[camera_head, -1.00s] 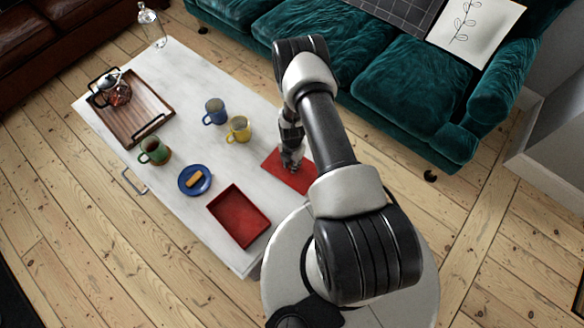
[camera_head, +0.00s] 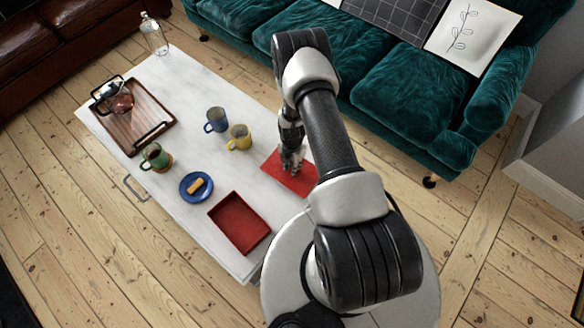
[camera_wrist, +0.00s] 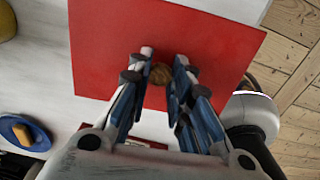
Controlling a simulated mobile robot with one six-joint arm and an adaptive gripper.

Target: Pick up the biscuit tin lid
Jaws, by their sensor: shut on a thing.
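The biscuit tin lid (camera_head: 303,183) is a flat red square near the right end of the white table, partly hidden by my arm. It fills the middle of the wrist view (camera_wrist: 105,45), with a small brown knob (camera_wrist: 160,74) at its centre. My gripper (camera_head: 291,168) points down over the lid. In the wrist view my gripper (camera_wrist: 164,62) has a finger on each side of the knob and is shut on it. The lid appears to lie flat on the table; I cannot tell any gap beneath it.
An open red tin (camera_head: 240,224) stands near the table's front edge. A blue plate (camera_head: 197,188) with a biscuit, a yellow mug (camera_head: 240,138), a blue mug (camera_head: 216,120) and a green mug (camera_head: 154,156) stand left of my gripper. A wooden tray (camera_head: 140,135) lies farther left. A teal sofa (camera_head: 400,90) is behind.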

